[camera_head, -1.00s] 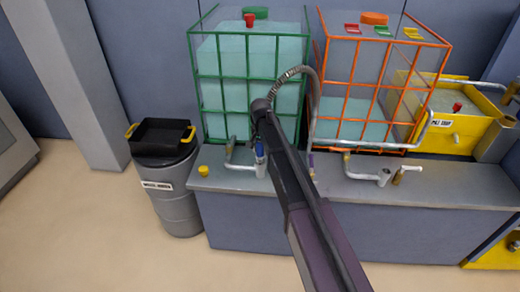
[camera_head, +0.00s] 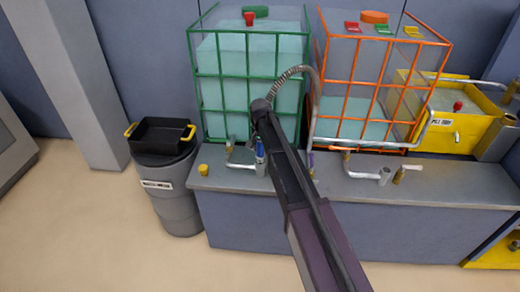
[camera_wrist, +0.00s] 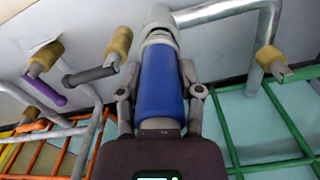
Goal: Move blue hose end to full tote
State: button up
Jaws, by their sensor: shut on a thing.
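The blue hose end (camera_wrist: 160,82) fills the middle of the wrist view, and my gripper (camera_wrist: 161,95) is shut around it. In the head view the blue hose end (camera_head: 260,148) stands upright, partly behind my arm. Its tip is at the grey pipe socket (camera_wrist: 158,38); I cannot tell whether it is seated. That pipe (camera_head: 240,165) runs along the bench in front of the full tote (camera_head: 222,95), a green cage with a high liquid level. The corrugated hose (camera_head: 293,71) arches behind my arm.
An orange-caged tote (camera_head: 345,85) with a low level stands to the right, with another pipe socket (camera_head: 384,176) before it. A yellow box (camera_head: 455,135) is beyond. A black tray (camera_head: 160,138) sits on a grey drum (camera_head: 180,205). A yellow cap (camera_head: 203,170) lies on the bench (camera_head: 440,185).

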jog(key=shift+f+b, duration=1.1)
jog(key=shift+f, duration=0.05)
jog(key=o, duration=1)
jog(key=shift+r, duration=0.2)
jog(key=shift+r+p, duration=1.35)
jog(key=shift+p, duration=0.25)
jog(key=shift+f+b, duration=1.6)
jog(key=shift+b, duration=0.05)
notch_tip(320, 180, up, 9)
jog(key=p, duration=0.9)
jog(key=shift+r, duration=0.2)
